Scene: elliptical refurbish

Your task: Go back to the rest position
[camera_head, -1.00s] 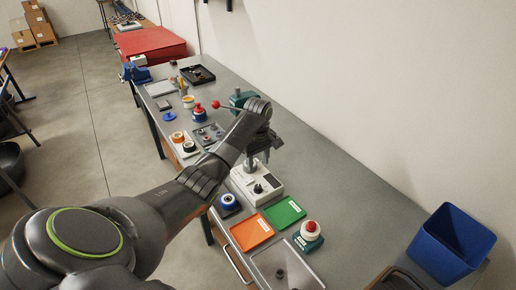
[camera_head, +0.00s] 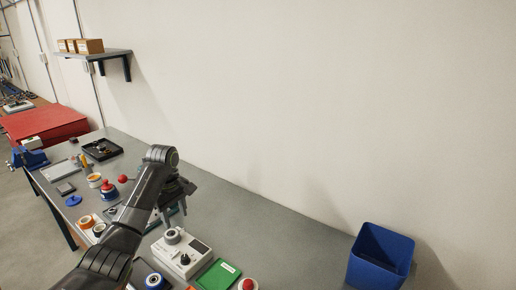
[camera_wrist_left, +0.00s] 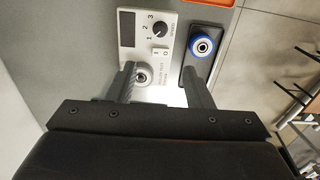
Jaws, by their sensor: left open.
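My left gripper (camera_head: 174,212) is open and points down above the workbench, behind the white control box (camera_head: 182,254) in the head view. The wrist view shows its two spread fingers (camera_wrist_left: 160,84) with the white box's round grey fitting (camera_wrist_left: 142,76) seen between them. I see nothing held. The box's dial and the numbers 1, 2, 3 show in the wrist view. My right gripper is not in view.
A blue-ringed roll (camera_wrist_left: 203,45) sits on a dark plate beside the box. A green tray (camera_head: 217,275), a red button (camera_head: 247,284) and a blue bin (camera_head: 380,257) are to the right. Small parts crowd the bench's left part. A wall stands behind.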

